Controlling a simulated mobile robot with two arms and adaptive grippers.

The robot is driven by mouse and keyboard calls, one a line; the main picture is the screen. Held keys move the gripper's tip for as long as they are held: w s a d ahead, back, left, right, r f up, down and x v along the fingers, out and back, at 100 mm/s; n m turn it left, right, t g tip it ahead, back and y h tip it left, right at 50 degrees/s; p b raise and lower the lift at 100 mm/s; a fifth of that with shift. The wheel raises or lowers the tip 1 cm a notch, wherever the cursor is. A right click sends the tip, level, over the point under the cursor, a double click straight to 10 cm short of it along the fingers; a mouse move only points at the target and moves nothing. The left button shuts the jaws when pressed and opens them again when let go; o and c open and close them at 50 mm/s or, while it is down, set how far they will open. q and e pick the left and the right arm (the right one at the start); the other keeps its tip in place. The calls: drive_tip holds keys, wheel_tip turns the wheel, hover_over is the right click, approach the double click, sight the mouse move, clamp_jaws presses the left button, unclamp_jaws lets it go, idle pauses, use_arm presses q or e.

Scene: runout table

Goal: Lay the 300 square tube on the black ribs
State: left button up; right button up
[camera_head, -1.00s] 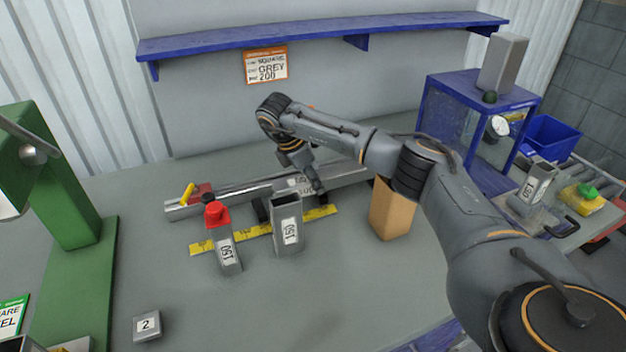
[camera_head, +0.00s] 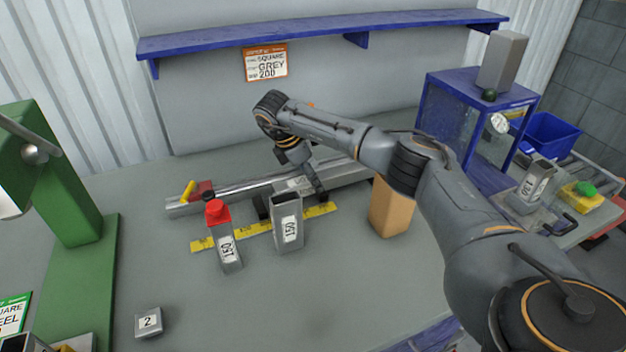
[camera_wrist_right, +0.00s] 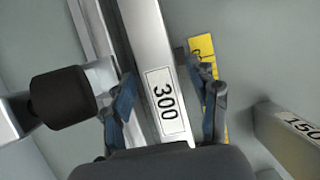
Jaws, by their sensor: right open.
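The 300 square tube (camera_wrist_right: 158,85), grey with a white "300" label, runs lengthwise between the fingers of my right gripper (camera_wrist_right: 165,105) in the right wrist view. The fingers are apart, one on each side, with gaps visible. In the head view my right gripper (camera_head: 305,178) is over the long grey tube (camera_head: 345,172) behind the yellow ruler, partly hiding it. A black block (camera_head: 261,207), perhaps one of the black ribs, shows by the ruler; I cannot tell whether the tube touches it. My left gripper is not in view.
Two upright 150 tubes (camera_head: 228,250) (camera_head: 288,225) stand at the yellow ruler (camera_head: 258,229), one topped red. A tan block (camera_head: 391,208) stands right of them. A green machine (camera_head: 75,190) is left, a blue-framed box (camera_head: 470,130) right.

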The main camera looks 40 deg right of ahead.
drive_tip(key=s+v, duration=0.1)
drive_tip(key=v, duration=0.9)
drive_tip(key=shift+w+a+r+b, duration=0.3)
drive_tip(key=shift+w+r+b, duration=0.1)
drive_tip(key=shift+w, duration=0.1)
drive_tip(key=shift+f, duration=0.1)
